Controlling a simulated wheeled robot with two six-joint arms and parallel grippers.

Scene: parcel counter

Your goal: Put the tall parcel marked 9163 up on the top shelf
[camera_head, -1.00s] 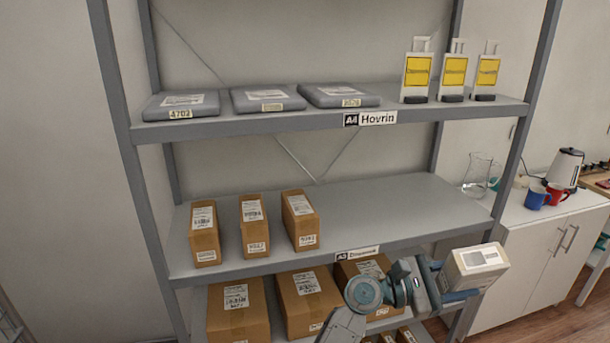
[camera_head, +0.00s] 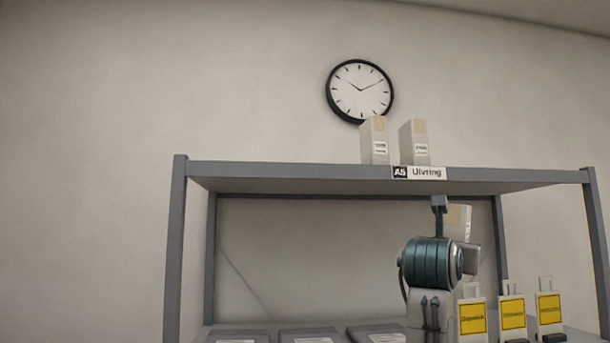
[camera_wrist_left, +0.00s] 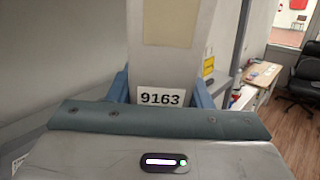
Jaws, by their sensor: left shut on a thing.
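The tall pale parcel marked 9163 (camera_wrist_left: 160,97) is held between the blue fingers of my left gripper (camera_wrist_left: 162,84) in the left wrist view. In the head view the parcel (camera_head: 460,219) shows partly behind my left gripper (camera_head: 452,216), below the level of the top shelf board. The top shelf (camera_head: 300,174) bears the label A5 Ulvring (camera_head: 419,173). Two similar tall pale parcels stand on it, one left (camera_head: 374,141) and one right (camera_head: 414,143) near the label. My right gripper is in neither current view.
Grey flat packages (camera_head: 310,335) lie on the shelf below, with several yellow-labelled items (camera_head: 512,314) at its right. The top shelf looks clear left and right of its two parcels. A wall clock (camera_head: 360,91) hangs behind. A grey post (camera_head: 175,250) stands left.

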